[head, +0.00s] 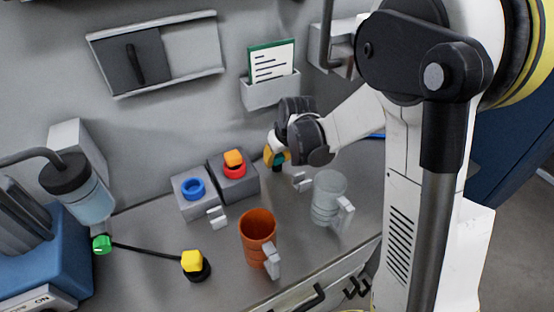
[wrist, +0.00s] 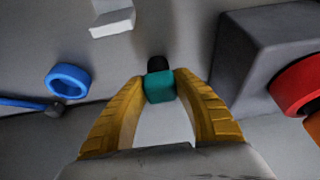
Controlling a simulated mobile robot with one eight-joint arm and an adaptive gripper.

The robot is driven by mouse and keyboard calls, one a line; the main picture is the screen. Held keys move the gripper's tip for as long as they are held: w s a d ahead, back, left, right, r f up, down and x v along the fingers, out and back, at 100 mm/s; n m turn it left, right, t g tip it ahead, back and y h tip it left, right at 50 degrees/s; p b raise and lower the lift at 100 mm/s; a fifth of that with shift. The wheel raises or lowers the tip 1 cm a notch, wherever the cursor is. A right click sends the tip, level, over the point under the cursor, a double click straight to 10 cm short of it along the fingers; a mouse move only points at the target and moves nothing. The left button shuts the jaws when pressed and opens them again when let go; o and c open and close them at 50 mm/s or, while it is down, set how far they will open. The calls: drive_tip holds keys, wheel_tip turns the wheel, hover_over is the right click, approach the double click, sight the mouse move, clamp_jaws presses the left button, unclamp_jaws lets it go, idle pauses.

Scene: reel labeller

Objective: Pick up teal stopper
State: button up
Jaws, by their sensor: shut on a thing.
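The teal stopper (wrist: 160,87) sits between the two yellow fingertips of my gripper (wrist: 160,80) in the wrist view, with a black part (wrist: 157,63) just beyond it. The fingers are closed on its sides. In the head view my gripper (head: 276,156) points down over the bench, right of the dark block with the red ring. Only a little teal and a dark end show there. I cannot tell whether the stopper touches the bench.
The dark block (wrist: 245,60) with a red ring (wrist: 298,84) stands close beside my gripper. A blue ring (wrist: 68,82) lies on the other side. An orange mug (head: 257,238) and a clear mug (head: 326,200) stand toward the bench front.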

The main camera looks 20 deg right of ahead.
sight(279, 156)
drive_tip(key=r, duration=0.1)
drive_tip(key=r+p, duration=0.1)
drive_tip(key=r, duration=0.1)
drive_tip(key=r+p, duration=0.1)
drive_tip(key=r, duration=0.1)
drive_tip(key=shift+s+d, duration=0.25)
drive_tip(key=shift+s, duration=0.05)
drive_tip(key=s+d+r+p, duration=0.4)
drive_tip(key=s+d+r, duration=0.1)
drive_tip(key=s, duration=0.4)
drive_tip(key=shift+d+r, duration=0.35)
drive_tip(key=shift+r, duration=0.1)
drive_tip(key=shift+s, duration=0.1)
